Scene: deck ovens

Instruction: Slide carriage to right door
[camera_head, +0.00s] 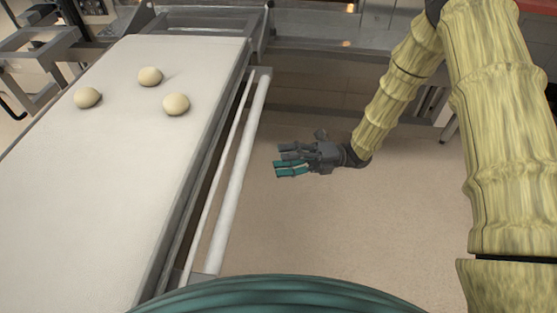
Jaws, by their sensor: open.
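The carriage (122,190) is a long pale belt-like surface on a metal frame, filling the left of the head view. Several dough balls are few in number: one at the left (88,97), one at the back (150,77) and one at the right (176,104), all resting on its far part. A white rail (241,172) runs along its right side. My gripper (276,163) is open and empty. It hangs over the floor to the right of the rail, apart from it, with its fingers pointing left. The right door cannot be made out.
A metal oven-like structure (330,58) with ledges crosses the back. A metal frame (40,42) stands at the far left. The tan floor (320,225) is clear below my gripper. My yellow-covered arm fills the right side.

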